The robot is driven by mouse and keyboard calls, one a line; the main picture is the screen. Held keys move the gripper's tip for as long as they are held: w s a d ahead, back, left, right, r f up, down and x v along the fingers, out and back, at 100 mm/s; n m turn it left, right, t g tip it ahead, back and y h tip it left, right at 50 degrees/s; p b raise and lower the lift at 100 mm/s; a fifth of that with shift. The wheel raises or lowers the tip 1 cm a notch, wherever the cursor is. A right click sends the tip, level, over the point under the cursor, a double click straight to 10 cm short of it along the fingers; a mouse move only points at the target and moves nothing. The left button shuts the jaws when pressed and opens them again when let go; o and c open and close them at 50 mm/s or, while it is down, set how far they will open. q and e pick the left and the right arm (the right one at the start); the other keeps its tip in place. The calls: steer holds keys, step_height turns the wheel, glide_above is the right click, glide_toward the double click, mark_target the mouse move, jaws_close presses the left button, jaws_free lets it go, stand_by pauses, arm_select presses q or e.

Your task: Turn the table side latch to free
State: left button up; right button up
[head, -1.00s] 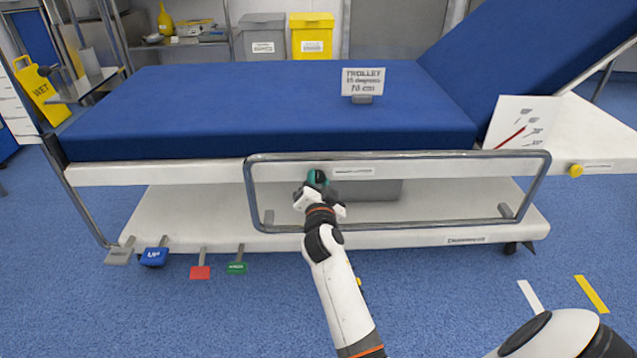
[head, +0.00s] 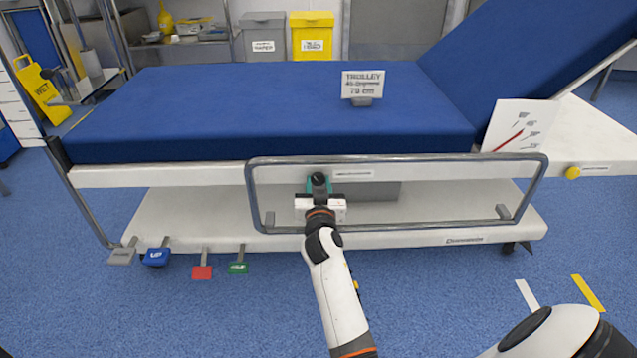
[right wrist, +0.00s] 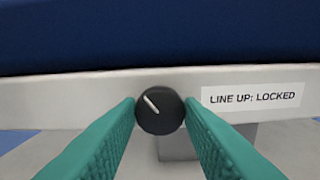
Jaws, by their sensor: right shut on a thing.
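The side latch is a round black knob (head: 319,181) on the white side rail of the blue operating table (head: 270,112). In the right wrist view the knob (right wrist: 160,110) has a white line, tilted from upper left to lower right. A label beside it (right wrist: 252,97) reads "LINE UP: LOCKED". My right gripper (head: 319,188) is shut on the knob, with a teal finger on each side of it. The fingers (right wrist: 160,115) partly hide the knob's sides. My left gripper is not in view.
A grey tubular side rail (head: 450,156) frames the area around my right gripper. Several pedals, including a red one (head: 202,272) and a green one (head: 238,267), stick out low at the left. A sign (head: 362,84) stands on the mattress. A yellow knob (head: 573,172) is at the far right.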

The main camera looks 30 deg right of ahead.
steer(key=n+p, duration=0.1)
steer(key=n, duration=0.4)
steer(key=shift+n, duration=0.3)
steer(key=n+p, duration=0.1)
steer(key=n, duration=0.4)
stand_by(0.4)
steer(key=o, duration=1)
steer(key=shift+c, duration=0.2)
steer(key=shift+s, duration=0.1)
